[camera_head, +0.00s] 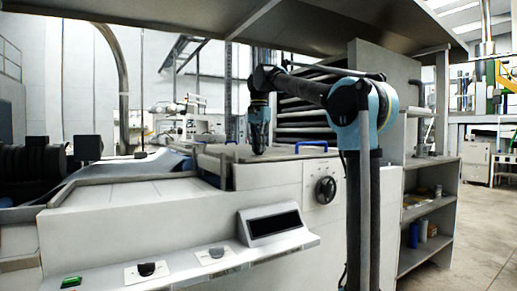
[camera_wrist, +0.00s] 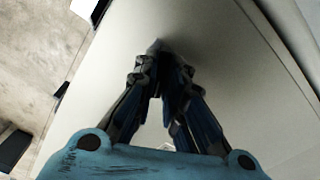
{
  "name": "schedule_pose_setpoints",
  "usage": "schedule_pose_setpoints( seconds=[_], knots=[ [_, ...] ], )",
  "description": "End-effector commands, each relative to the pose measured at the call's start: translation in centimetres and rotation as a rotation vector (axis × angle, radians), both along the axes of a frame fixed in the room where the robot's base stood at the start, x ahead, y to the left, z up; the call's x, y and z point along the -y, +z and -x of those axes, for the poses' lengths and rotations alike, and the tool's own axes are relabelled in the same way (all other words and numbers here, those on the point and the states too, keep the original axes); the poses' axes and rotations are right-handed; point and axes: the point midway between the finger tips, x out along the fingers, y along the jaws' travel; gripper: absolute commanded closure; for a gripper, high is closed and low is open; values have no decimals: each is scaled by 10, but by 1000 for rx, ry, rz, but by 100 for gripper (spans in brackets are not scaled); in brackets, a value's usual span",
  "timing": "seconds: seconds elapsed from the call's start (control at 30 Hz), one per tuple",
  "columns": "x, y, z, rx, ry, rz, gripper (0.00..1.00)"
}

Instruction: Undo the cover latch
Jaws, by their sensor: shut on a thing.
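My gripper (camera_head: 259,150) points down at the top of the pale machine, at the near edge of its cover (camera_head: 222,150). In the wrist view my gripper (camera_wrist: 158,50) has its fingertips together over a smooth light-grey panel (camera_wrist: 225,45). The fingers are shut on a small grey piece at their tips, which appears to be the cover latch. The fingers hide most of it, so its shape and position cannot be told. The cover looks flat and down.
Blue handles (camera_head: 312,146) stand on the machine top right of my gripper. A black dial (camera_head: 326,189) is on the front, with a tilted display (camera_head: 273,224) and knobs below. Shelves (camera_head: 428,215) stand at the right, and an overhead panel (camera_head: 320,25) hangs above my arm.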

Motion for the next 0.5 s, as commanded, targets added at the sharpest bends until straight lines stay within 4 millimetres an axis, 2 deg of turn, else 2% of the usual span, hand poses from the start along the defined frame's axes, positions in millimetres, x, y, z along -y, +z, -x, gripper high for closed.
schedule_pose_setpoints(
  seconds=[0.2,0.5],
  knots=[
    [0,0,0,0,-185,2,100],
    [0,0,0,0,-369,2,100]
  ],
)
